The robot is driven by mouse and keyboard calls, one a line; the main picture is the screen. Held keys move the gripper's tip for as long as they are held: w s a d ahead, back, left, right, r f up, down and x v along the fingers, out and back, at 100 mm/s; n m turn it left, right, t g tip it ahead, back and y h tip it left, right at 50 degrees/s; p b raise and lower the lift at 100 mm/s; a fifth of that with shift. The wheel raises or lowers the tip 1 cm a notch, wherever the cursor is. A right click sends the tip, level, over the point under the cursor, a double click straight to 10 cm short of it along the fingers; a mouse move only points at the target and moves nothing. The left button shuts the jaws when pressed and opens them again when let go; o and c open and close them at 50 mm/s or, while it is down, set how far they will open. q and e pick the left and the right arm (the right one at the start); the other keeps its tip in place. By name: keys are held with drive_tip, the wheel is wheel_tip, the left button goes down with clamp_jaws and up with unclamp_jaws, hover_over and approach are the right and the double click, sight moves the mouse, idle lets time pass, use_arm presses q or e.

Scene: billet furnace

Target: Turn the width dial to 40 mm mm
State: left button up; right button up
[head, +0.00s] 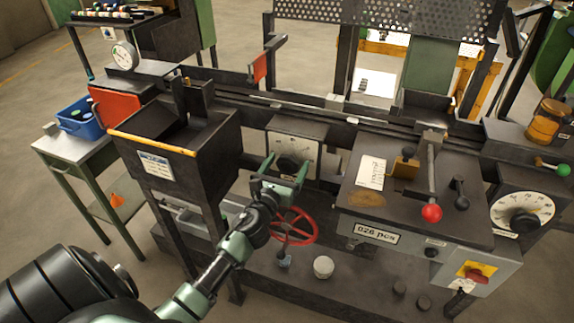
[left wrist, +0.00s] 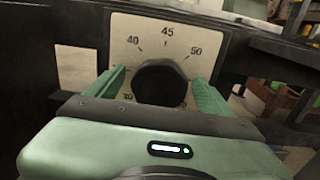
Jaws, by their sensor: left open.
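The width dial has a pale scale plate (head: 300,146) on the front of the machine and a black knob (head: 289,164). In the left wrist view the knob (left wrist: 162,80) sits below the marks 40, 45 and 50. Its pointer is too dark to read. My left gripper (head: 286,170) is open at the dial. In the left wrist view its green fingers (left wrist: 161,92) stand on either side of the knob, apart from it as far as I can see. The lower scale is partly hidden behind the gripper. My right gripper is not in view.
A red handwheel (head: 294,227) is just below the gripper. A black bin with a yellow edge (head: 178,130) stands left. A red-knobbed lever (head: 431,190) and another round dial (head: 522,212) are to the right.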

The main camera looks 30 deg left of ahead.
use_arm(q)
drive_tip(key=c, duration=1.4)
drive_tip(key=shift+o, duration=0.2)
